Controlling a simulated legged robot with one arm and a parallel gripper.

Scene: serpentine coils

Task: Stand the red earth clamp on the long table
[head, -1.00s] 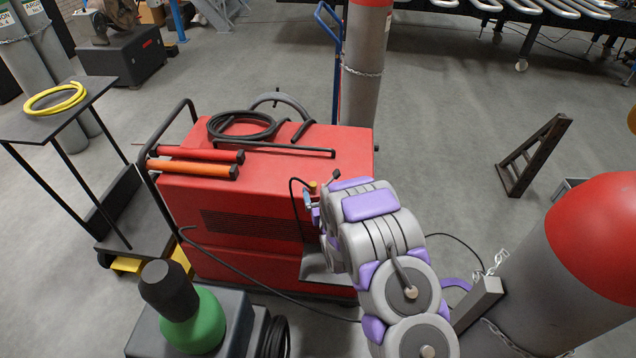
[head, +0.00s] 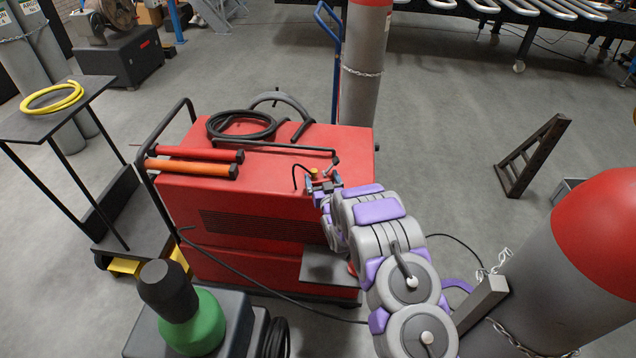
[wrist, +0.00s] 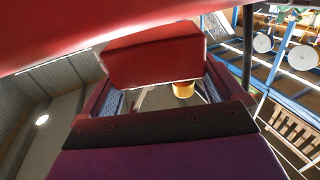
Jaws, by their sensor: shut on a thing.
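My gripper (head: 324,186) is at the front right of the red welding machine's top, shut on the red earth clamp. In the wrist view the clamp (wrist: 155,56) shows as a red block between the fingers of my gripper (wrist: 168,100), with a brass-coloured piece (wrist: 183,90) beneath it. In the head view my gripper hides most of the clamp; a small brass part (head: 314,174) and a short dark curved cable show beside it. A long dark table (head: 455,14) with bent silver tubes on it stands far at the back right.
The red machine (head: 250,205) carries a black cable coil and two rods. A grey cylinder (head: 362,85) is chained behind it. A red-topped cylinder (head: 600,230) stands close at right. A dark angled frame (head: 532,155) stands on open floor. A small shelf (head: 325,265) juts from the machine.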

